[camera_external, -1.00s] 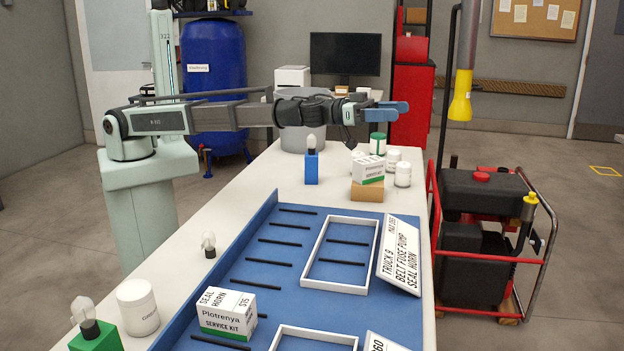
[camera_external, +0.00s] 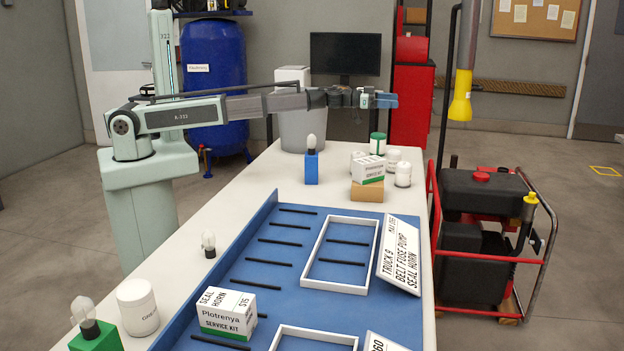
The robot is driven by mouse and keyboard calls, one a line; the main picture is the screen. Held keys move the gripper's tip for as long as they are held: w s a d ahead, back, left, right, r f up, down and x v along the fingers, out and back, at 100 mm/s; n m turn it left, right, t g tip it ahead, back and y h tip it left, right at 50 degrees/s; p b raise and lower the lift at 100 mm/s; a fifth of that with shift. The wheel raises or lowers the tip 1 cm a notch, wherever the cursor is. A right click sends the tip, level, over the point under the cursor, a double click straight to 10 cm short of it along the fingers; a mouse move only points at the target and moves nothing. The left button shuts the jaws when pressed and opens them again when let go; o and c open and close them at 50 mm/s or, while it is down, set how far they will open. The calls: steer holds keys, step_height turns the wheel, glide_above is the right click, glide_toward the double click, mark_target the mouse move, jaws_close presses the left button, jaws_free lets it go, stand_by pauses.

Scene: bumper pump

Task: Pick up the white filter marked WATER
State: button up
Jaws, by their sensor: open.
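Several small white cylinders stand together on the far part of the bench: one at the back (camera_external: 392,159), one at the right (camera_external: 403,175), one partly hidden at the left (camera_external: 357,159), and one with a green top (camera_external: 378,144). Their markings are too small to read, so I cannot tell which says WATER. A larger white canister (camera_external: 137,306) at the near left has lettering that seems to begin with GRE. My gripper (camera_external: 390,101), with blue fingers, is open and empty in the air above and beyond the far cylinders.
A white and green box (camera_external: 369,169) sits on a brown block (camera_external: 367,191) in front of the cylinders. A blue stand with a bulb (camera_external: 312,166) is to their left. The blue tray (camera_external: 262,252) holds white frames and a service kit box (camera_external: 229,312).

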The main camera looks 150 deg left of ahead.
mark_target(398, 157)
steer(key=s+a+f+m+g+h, duration=0.1)
steer(key=s+a+f+h, duration=0.1)
steer(key=s+f, duration=0.65)
steer(key=s+a+f+g+h, duration=0.1)
steer(key=s+f+h, duration=0.2)
steer(key=s+f, duration=0.55)
steer(key=shift+t, duration=0.3)
steer(key=x, duration=0.3)
steer(key=d+x, duration=0.1)
steer(key=x, duration=0.6)
steer(key=shift+w+f, duration=0.55)
steer(key=shift+f+x, duration=0.2)
steer(key=shift+x, duration=2.8)
steer(key=shift+d, duration=0.2)
steer(key=c, duration=1.3)
steer(key=shift+o, duration=0.2)
